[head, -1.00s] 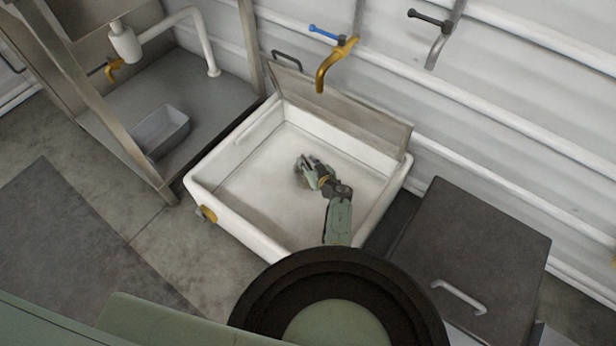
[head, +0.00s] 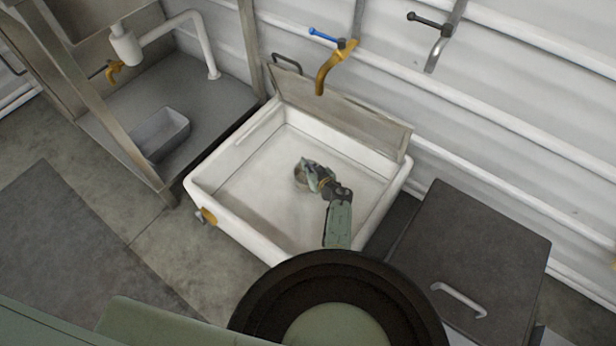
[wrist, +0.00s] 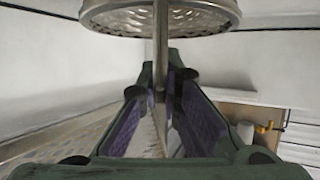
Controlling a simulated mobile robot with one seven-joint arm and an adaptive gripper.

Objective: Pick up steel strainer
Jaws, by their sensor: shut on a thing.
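The steel strainer (wrist: 160,18) fills the top of the wrist view as a round, perforated metal disc with a rim and a thin stem. My gripper (wrist: 162,85) is shut on that stem, with the purple-lined fingers on either side of it. In the head view the strainer (head: 300,175) is a small, greyish round shape at the left of my gripper (head: 312,176), partly hidden by the fingers. Both are over the inside of the white basin (head: 235,232). I cannot tell whether the strainer touches the basin floor.
The basin has raised walls, and a hinged lid (head: 345,118) stands open along its back edge. A brass tap (head: 325,72) hangs above that edge. A dark box (head: 470,245) with a handle stands at the right. A grey tub (head: 162,133) sits on the left shelf.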

